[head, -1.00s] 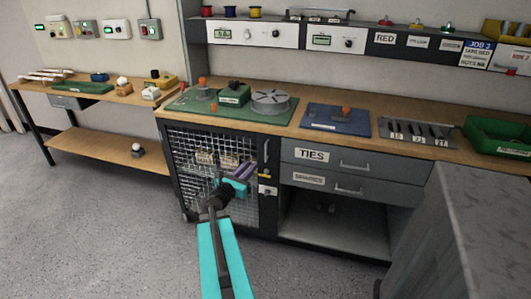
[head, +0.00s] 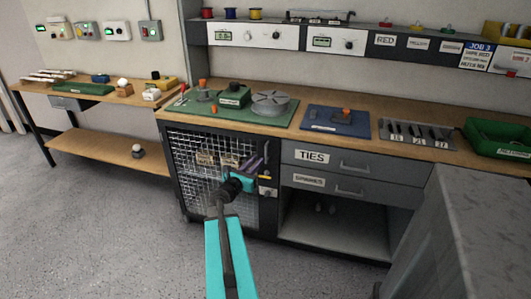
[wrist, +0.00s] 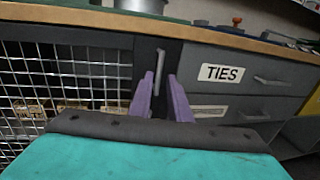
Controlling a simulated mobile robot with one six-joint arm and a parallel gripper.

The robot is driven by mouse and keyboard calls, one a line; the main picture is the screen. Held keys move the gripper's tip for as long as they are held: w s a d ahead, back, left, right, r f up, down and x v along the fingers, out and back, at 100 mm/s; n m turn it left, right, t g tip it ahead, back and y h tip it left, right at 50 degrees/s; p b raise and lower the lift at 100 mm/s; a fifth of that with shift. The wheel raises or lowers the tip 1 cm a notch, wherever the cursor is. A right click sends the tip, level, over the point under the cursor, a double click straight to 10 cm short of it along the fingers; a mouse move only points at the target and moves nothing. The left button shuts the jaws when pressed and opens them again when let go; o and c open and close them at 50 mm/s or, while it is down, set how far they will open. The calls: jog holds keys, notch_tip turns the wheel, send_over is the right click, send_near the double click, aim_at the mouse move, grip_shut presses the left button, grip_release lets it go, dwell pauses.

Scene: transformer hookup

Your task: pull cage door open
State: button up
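The cage door (head: 208,165) is a dark-framed wire mesh door under the workbench and looks closed. It fills the left of the wrist view (wrist: 60,85). Its upright grey handle (head: 266,151) is on the right side of the frame. In the wrist view the handle (wrist: 158,70) shows between and just beyond the two purple fingers. My gripper (head: 252,166) is open in front of the door's right edge, and in the wrist view (wrist: 163,95) its fingers are apart with a gap between them. I cannot tell whether either finger touches the handle.
Right of the door are a drawer labelled TIES (head: 325,158) and a second drawer (head: 325,182), both with bar handles, above an open shelf space. A latch plate (head: 267,191) sits below the door handle. A grey block (head: 485,220) stands front right. Floor before the door is clear.

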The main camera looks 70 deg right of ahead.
aim_at(266, 152)
jog(key=shift+s+d+p, duration=0.1)
jog(key=shift+s+d, duration=0.1)
jog(key=shift+d, duration=1.35)
jog(key=shift+s+d+p, duration=0.15)
jog(key=shift+s+d, duration=0.1)
jog(key=shift+d, duration=1.35)
jog(key=shift+s+d+p, duration=0.1)
jog(key=shift+s+d, duration=0.1)
jog(key=shift+d, duration=1.35)
jog(key=shift+c, duration=0.4)
grip_shut()
jog(key=shift+a, duration=0.25)
jog(key=shift+s+d, duration=0.1)
jog(key=shift+s, duration=0.05)
